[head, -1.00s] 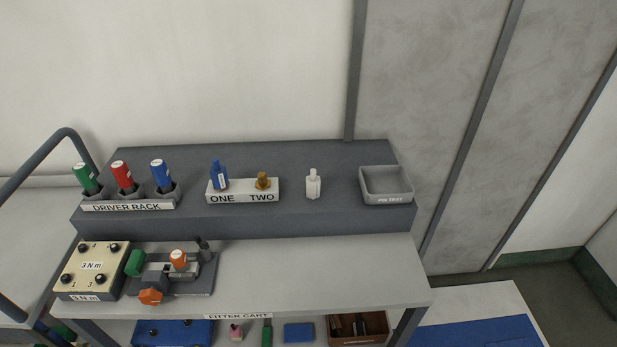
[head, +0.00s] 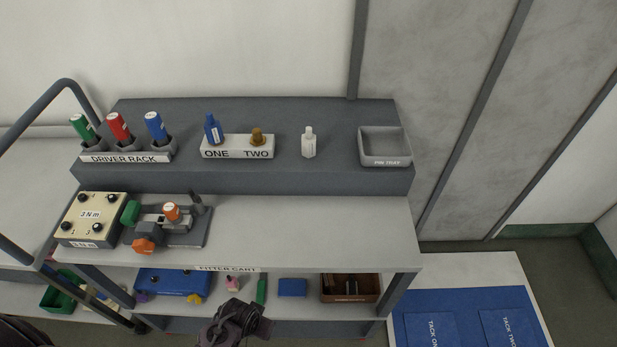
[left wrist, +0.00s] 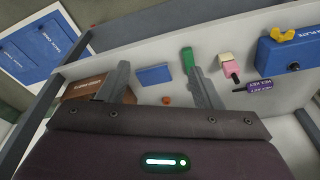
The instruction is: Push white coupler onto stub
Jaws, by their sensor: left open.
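The white coupler (head: 309,143) stands upright on the dark raised step at the back of the cart. To its left, a white block (head: 235,153) labelled ONE and TWO carries a blue fitting (head: 213,130) over ONE and a bare brass stub (head: 257,137) over TWO. My left gripper (head: 250,318) is low at the bottom of the head view, in front of the lower shelf and well below the coupler. In the left wrist view its two fingers (left wrist: 162,88) are apart with nothing held between them. My right gripper is not in view.
A pin tray (head: 385,160) sits right of the coupler. The driver rack (head: 126,157), torque box (head: 91,215) and a clamp fixture (head: 168,226) are to the left. The worktop (head: 310,230) is clear at middle and right. A brown box (head: 350,288) is on the lower shelf.

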